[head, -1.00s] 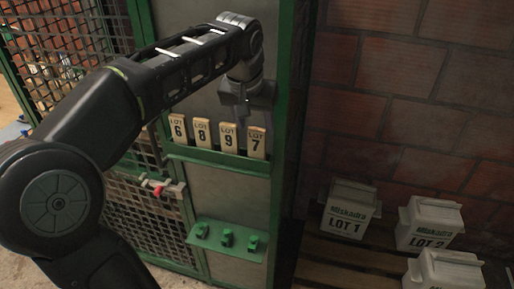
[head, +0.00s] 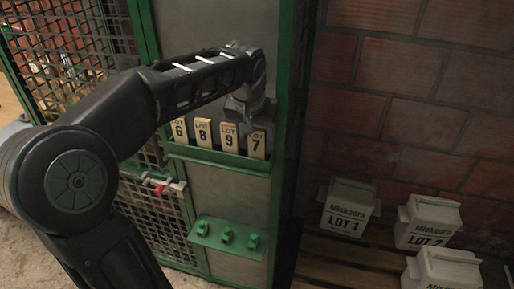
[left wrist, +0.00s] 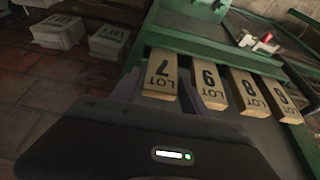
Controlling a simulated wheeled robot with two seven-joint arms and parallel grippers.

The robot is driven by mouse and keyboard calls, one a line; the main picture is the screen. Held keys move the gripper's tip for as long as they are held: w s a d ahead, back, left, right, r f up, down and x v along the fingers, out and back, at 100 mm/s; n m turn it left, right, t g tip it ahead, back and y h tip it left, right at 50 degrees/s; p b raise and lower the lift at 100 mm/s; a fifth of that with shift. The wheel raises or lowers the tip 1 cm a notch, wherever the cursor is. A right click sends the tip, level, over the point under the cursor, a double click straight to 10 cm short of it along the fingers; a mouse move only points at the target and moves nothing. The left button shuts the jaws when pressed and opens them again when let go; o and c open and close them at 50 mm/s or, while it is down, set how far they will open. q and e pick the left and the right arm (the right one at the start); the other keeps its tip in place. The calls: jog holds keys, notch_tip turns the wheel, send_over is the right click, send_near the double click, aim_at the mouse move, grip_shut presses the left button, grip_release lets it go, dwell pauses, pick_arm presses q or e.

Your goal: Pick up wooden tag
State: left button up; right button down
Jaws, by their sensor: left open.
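Wooden tags marked LOT 6 (head: 180,131), LOT 8 (head: 203,132), LOT 9 (head: 228,138) and LOT 7 (head: 257,146) stand in a row in a green rack (head: 225,159) on the grey panel. My left gripper (head: 250,124) is open and empty at the top of the LOT 7 tag, covering part of the tops of LOT 7 and LOT 9. In the left wrist view the LOT 7 tag (left wrist: 161,74) shows between the two fingers, with LOT 9 (left wrist: 210,84) just beyond the right finger. Contact cannot be told. My right gripper is not in view.
A green strip with several pegs (head: 227,236) is on the panel below the rack. A red-handled latch (head: 160,189) is on the mesh door at left. White boxes marked LOT 1 (head: 347,207) and LOT 2 (head: 428,221) stand on wooden slats at right, by a brick wall.

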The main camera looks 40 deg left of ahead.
pick_arm(q)
jog(key=c, duration=1.1)
jog(key=shift+r, duration=0.15)
jog(key=shift+s+d+r+b, duration=0.1)
jog(key=shift+r+b, duration=0.05)
jog(key=shift+b, duration=0.15)
jog(key=shift+r, duration=0.35)
notch_tip(320, 180, up, 6)
jog(key=shift+f, duration=0.2)
jog(key=s+d, duration=0.3)
jog(key=s, duration=0.2)
jog(key=s+d+b, duration=0.1)
jog(key=s+d, duration=0.2)
jog(key=s, duration=0.3)
jog(key=s+d+b, duration=0.1)
jog(key=s+d, duration=0.3)
jog(key=s, duration=0.2)
jog(key=shift+r, duration=0.1)
